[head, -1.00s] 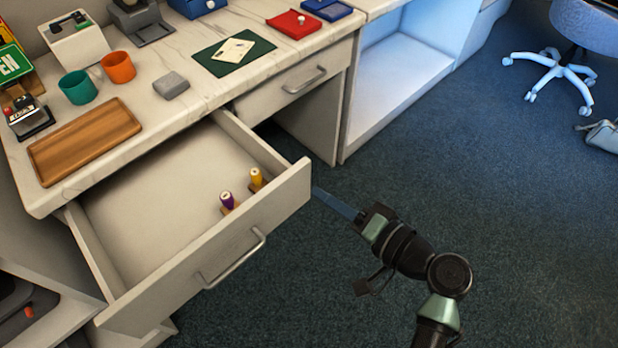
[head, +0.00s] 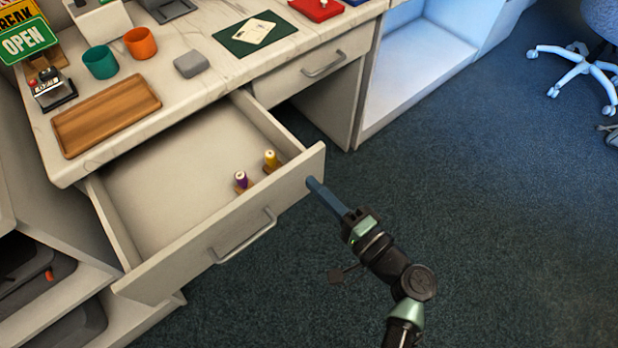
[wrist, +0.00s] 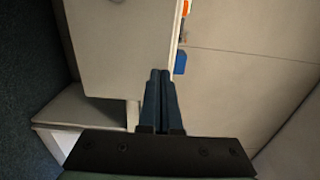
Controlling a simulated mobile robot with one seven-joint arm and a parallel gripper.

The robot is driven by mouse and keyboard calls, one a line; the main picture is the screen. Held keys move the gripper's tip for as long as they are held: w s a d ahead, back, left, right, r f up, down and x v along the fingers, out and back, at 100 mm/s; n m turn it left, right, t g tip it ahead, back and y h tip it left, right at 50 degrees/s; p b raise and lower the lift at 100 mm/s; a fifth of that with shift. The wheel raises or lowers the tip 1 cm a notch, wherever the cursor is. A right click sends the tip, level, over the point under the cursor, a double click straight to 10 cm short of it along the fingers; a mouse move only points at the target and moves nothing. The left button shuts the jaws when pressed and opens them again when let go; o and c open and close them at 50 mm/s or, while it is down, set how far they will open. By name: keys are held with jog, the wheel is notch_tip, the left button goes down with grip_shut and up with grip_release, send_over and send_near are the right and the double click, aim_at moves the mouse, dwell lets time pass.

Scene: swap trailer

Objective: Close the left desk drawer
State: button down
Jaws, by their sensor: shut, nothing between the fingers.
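The left desk drawer (head: 185,250) is pulled far out, with its front panel facing me and a metal handle (head: 244,236) on it. Inside, near the front right, stand a purple-topped stamp (head: 241,180) and a yellow-topped stamp (head: 271,160). My gripper (head: 312,184) is shut and empty, its blue fingertips at the right end of the drawer front. I cannot tell whether they touch it. In the wrist view, the shut fingers (wrist: 160,78) overlap the edge of a pale panel (wrist: 120,50).
The desk top holds a wooden tray (head: 107,116), a teal cup (head: 100,62), an orange cup (head: 140,43) and a grey block (head: 191,64). A right drawer (head: 310,73) looks shut. Open shelves (head: 65,300) stand at the lower left.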

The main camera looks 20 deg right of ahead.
jog(key=shift+x, duration=1.35)
